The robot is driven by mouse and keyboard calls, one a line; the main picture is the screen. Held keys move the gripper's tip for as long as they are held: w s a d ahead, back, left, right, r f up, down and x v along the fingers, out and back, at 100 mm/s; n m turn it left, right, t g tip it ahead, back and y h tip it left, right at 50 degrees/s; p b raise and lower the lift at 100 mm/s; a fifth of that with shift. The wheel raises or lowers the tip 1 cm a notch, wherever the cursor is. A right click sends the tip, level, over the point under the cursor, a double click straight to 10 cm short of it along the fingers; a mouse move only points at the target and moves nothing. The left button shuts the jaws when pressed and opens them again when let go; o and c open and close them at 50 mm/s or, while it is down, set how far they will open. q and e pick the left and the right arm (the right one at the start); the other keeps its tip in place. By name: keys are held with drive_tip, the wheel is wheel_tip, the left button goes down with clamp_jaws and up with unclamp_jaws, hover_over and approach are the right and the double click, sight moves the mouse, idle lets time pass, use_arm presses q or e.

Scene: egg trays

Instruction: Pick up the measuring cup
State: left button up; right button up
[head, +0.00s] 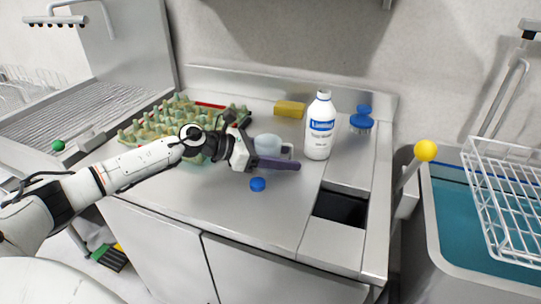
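A pale, translucent cup (268,143) with a handle on its right side, which looks like the measuring cup, stands on the metal counter in the head view. My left gripper (249,158) is just left of and in front of the cup. A dark purple, elongated object (280,163) extends right from the gripper, in front of the cup. I cannot tell whether the gripper holds it or whether its fingers are open. The gripper hides part of the cup's left side. My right gripper is not in view.
Green egg trays (160,123) lie on the counter (215,189) at left. A white bottle (319,140), a yellow sponge (289,108) and a blue-lidded container (361,122) stand behind and right. A blue cap (258,184) lies in front. A dark opening (340,208) is at right.

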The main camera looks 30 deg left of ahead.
use_arm(q)
drive_tip(key=c, duration=0.7)
drive_tip(key=shift+o, duration=0.2)
drive_tip(key=shift+r, duration=0.1)
